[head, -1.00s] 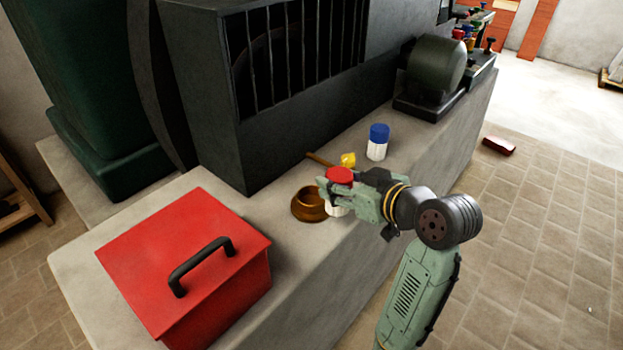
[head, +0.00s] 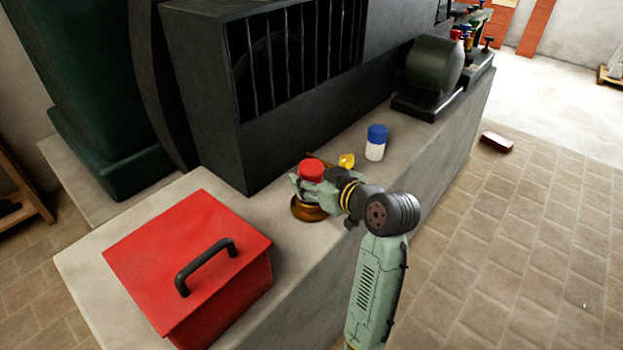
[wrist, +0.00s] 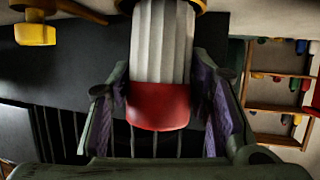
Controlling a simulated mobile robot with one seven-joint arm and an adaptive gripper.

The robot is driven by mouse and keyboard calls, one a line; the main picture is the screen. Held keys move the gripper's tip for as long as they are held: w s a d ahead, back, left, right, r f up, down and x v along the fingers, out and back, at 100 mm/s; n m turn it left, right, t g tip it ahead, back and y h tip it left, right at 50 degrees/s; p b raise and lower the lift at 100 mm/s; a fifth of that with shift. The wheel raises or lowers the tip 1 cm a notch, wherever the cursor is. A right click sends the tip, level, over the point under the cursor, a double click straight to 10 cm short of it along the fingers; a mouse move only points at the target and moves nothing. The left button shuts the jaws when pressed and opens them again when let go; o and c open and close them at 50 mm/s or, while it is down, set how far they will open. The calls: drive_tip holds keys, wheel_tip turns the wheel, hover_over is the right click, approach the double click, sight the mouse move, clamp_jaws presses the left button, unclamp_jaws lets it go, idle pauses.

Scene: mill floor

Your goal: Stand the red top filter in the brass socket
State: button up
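The red top filter (head: 311,170) is upright between the fingers of my gripper (head: 307,181). In the wrist view its red cap and white ribbed body (wrist: 162,45) lie between the two finger pads, which close on its sides. The brass socket (head: 308,211) sits on the stone ledge directly below the gripper. A brass rim (wrist: 195,4) shows at the top edge of the wrist view, at the filter's far end. The gripper hides the filter's lower end in the head view, so I cannot tell whether it is inside the socket or just above.
A blue-topped white filter (head: 376,143) and a yellow-headed tool (head: 346,161) stand behind and right of the gripper. A red box with a black handle (head: 187,260) is at the front left. The dark barred machine (head: 290,80) rises behind the ledge.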

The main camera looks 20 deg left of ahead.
drive_tip(key=shift+o, duration=1.3)
drive_tip(key=shift+w+f, duration=0.2)
drive_tip(key=shift+f, duration=0.6)
drive_tip(key=shift+o, duration=1)
drive_tip(key=shift+r, duration=0.25)
drive_tip(key=shift+s, duration=0.1)
drive_tip(key=b+v, duration=0.1)
drive_tip(key=v, duration=1.1)
drive_tip(key=shift+r, duration=0.1)
